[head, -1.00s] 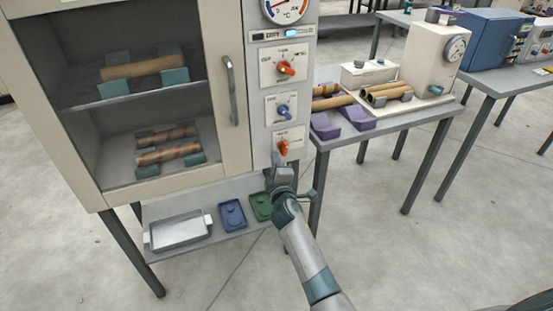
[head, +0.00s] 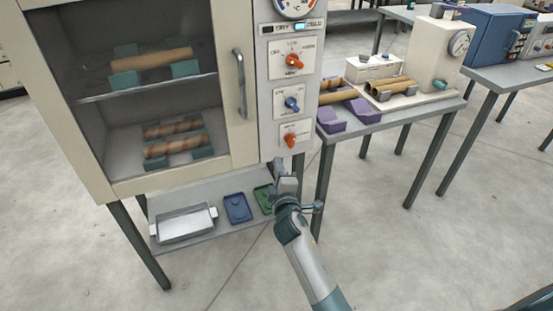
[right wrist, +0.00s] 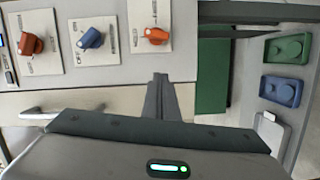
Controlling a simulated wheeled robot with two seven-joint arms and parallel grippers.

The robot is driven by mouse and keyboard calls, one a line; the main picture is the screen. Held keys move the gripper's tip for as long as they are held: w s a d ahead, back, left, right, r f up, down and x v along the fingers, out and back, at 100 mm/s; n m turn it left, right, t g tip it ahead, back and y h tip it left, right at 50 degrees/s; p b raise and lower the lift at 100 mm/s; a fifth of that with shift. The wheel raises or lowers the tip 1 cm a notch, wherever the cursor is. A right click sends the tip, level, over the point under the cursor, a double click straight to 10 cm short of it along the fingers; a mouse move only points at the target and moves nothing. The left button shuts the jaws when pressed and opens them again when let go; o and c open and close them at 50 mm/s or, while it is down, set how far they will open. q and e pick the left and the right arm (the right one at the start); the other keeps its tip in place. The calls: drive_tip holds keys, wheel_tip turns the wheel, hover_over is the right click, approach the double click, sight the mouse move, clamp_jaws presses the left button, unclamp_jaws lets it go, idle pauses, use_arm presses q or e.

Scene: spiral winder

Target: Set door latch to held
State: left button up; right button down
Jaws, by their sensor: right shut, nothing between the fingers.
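The cabinet's control panel (head: 272,105) carries three knobs: an upper orange knob (head: 293,62), a blue knob (head: 292,104) and a lowest orange knob (head: 290,139). Their labels are too small to tell surely which is the door latch. The glass cabinet door (head: 240,150) looks closed, with its handle (head: 240,82) upright. My right gripper (head: 280,167) is shut and empty, just below the lowest knob and apart from it. In the right wrist view, the lowest orange knob (right wrist: 156,36) lies beyond the fingertips (right wrist: 160,80). My left gripper is not in view.
Below the cabinet, a shelf holds a metal tray (head: 184,238), a blue dish (head: 237,208) and a green dish (head: 263,199). At right, a grey table (head: 385,122) carries purple supports and brown tubes. Open floor lies in front.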

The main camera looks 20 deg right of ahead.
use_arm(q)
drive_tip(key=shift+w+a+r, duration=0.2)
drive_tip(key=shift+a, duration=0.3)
use_arm(e)
drive_tip(key=shift+v, duration=1.45)
drive_tip(key=shift+s, duration=0.1)
